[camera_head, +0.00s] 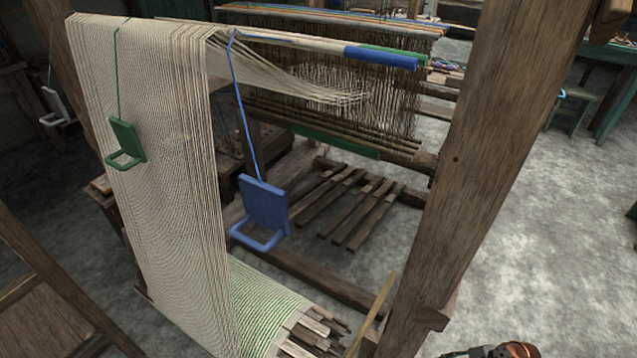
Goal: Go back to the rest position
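The wooden handloom fills the middle of the head view, with a pale warp sheet (160,150) hanging down its left side. A blue tag with a loop handle (264,208) hangs on a blue cord in front of the warp's right edge. A green tag with a loop handle (127,141) hangs on a green cord against the warp. Part of my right arm shows at the bottom edge, right of the loom post; its gripper is out of view. My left gripper is also out of view.
A thick wooden post (485,150) rises close in front at the right. Wooden treadles (345,205) lie under the loom. A beam with blue and green ends (380,56) crosses the top. Grey floor (540,240) is clear at the right. A green stool (572,110) stands behind.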

